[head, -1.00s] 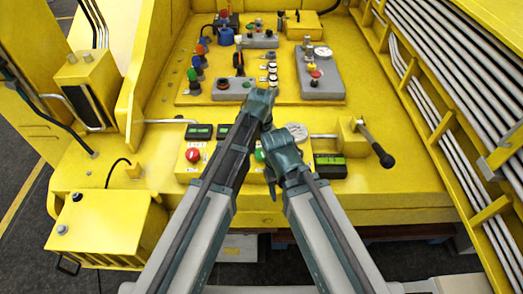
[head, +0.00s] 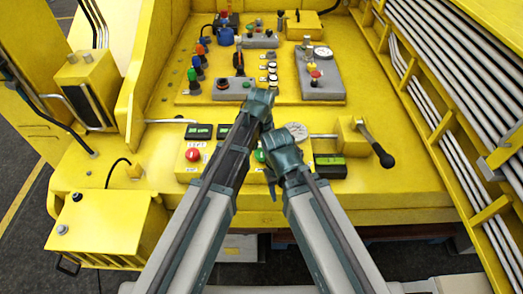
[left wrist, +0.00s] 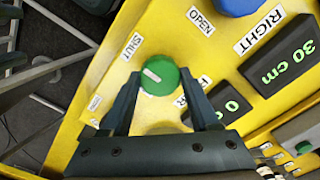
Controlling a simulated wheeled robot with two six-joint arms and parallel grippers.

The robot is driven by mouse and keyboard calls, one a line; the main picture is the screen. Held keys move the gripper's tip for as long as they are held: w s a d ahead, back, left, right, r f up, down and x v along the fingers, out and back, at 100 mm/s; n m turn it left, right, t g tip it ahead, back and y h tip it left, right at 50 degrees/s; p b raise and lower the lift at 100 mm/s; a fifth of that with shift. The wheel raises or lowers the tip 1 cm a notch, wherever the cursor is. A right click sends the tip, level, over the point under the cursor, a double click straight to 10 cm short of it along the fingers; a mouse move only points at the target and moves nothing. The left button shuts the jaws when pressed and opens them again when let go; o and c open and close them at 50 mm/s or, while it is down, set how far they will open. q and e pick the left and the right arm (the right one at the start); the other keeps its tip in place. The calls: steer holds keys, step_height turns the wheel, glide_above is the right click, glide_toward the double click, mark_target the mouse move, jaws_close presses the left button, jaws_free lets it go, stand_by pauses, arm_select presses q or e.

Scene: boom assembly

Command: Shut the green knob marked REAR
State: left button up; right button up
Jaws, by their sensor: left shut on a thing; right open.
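A round green knob (left wrist: 158,76) with a short white mark sits between the two fingers of my left gripper (left wrist: 160,92) in the left wrist view. That gripper is shut on the knob. A SHUT label (left wrist: 132,45) lies at the knob's upper left and an OPEN label (left wrist: 200,22) at its upper right. Another label beside the right finger is mostly covered. In the head view my left gripper (head: 263,112) hides its own fingertips. My right gripper (head: 271,182) is open below it, close beside the left arm, with no object visible in it.
A blue knob (left wrist: 236,4) and a 30 cm display (left wrist: 285,60) marked RIGHT are near the green knob. A red button (head: 192,155) lies left of my arms. A black-handled lever (head: 376,146) stands to the right. Grey pipes (head: 450,70) run along the right side.

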mark_target(261, 153)
arm_select(q)
steer(key=o, duration=1.4)
steer(key=shift+c, duration=0.2)
steer(key=shift+r, duration=0.1)
step_height(261, 153, up, 14)
steer(key=p, duration=1.3)
steer(key=shift+f+p, duration=0.2)
steer(key=shift+p, duration=0.2)
steer(key=s+a+n, duration=0.4)
steer(key=s+a, duration=0.1)
steer(key=a, duration=0.3)
steer(key=s+a+n, duration=0.5)
steer(key=a, duration=0.4)
steer(key=s+d+f+m+b, duration=0.1)
steer(key=s+d+f+b, duration=0.2)
steer(key=d+f+b, duration=0.2)
steer(key=s+d+f+m+y+b, duration=0.1)
steer(key=s+d+f+m+b, duration=0.1)
steer(key=d+f+b, duration=0.4)
step_height(261, 153, down, 5)
steer(key=s+b, duration=0.1)
steer(key=b, duration=0.4)
steer(key=shift+s+m, duration=0.15)
steer(key=shift+m, duration=0.15)
